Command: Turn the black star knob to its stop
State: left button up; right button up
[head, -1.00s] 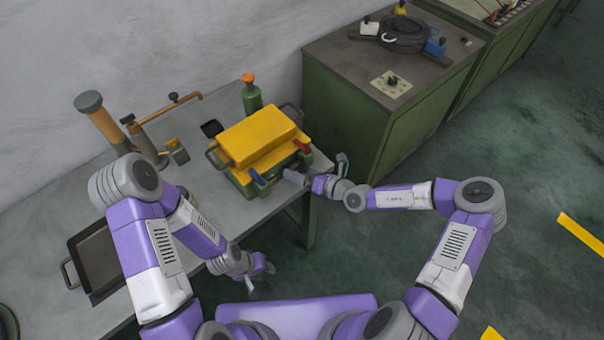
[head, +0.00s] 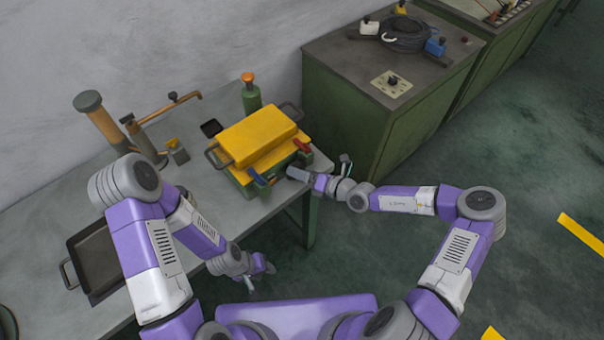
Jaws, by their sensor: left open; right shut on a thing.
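A green box (head: 238,176) with a yellow top (head: 262,135) stands on the grey bench. My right gripper (head: 290,173) is shut at the box's lower right corner, close to the bench top. The black star knob is hidden there by the gripper, so its shape and angle cannot be made out. A red lever (head: 303,147) is just above the gripper, and a blue lever (head: 258,178) is to its left. My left gripper (head: 262,275) is open and empty, in front of the bench's edge and apart from the box.
A dark tray (head: 95,260), an orange cylinder (head: 100,120) and a green bottle (head: 251,98) stand on the bench (head: 190,195).

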dwell(0.4)
jog(key=o, duration=1)
jog(key=shift+o, duration=0.2)
